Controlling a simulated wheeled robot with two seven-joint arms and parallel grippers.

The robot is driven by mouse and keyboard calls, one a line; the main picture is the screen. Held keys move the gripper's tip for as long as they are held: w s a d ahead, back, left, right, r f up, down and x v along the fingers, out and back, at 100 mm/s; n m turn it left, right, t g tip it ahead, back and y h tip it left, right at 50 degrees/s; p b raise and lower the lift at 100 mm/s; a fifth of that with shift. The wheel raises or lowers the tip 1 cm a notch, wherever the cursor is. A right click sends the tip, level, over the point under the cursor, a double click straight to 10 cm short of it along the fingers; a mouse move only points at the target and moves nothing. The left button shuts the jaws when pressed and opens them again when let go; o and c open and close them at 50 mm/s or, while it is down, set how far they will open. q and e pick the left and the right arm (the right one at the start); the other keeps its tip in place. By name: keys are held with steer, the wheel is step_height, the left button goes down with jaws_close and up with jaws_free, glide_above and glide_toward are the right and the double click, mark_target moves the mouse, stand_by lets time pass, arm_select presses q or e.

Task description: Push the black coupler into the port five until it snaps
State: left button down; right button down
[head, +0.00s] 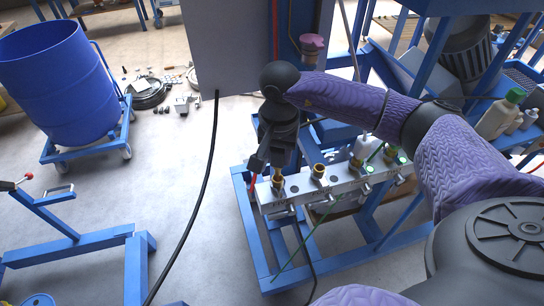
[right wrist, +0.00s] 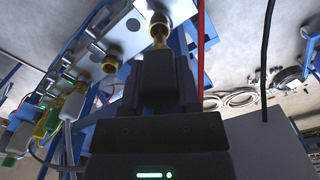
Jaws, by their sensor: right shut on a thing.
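The grey manifold block (head: 335,186) has a row of brass ports on top. My right gripper (head: 272,160) points down over the brass port (head: 277,182) at the block's left end. Another brass port (head: 318,172) to the right stands empty. My left gripper is out of view.
A red hose (right wrist: 201,50) runs close beside my right gripper. A grey panel (head: 250,50) stands behind it. A black hose (head: 196,200) hangs left of the blue frame (head: 262,262).

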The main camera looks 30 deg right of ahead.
stand_by(0.4)
steer(key=shift+b, duration=0.3)
stand_by(0.3)
steer(key=shift+f+b, duration=0.5)
steer(key=shift+f, duration=0.05)
steer(key=shift+f, duration=0.35)
steer(key=shift+f+b, duration=0.2)
steer(key=shift+b, duration=0.25)
steer(key=shift+f+b, duration=0.3)
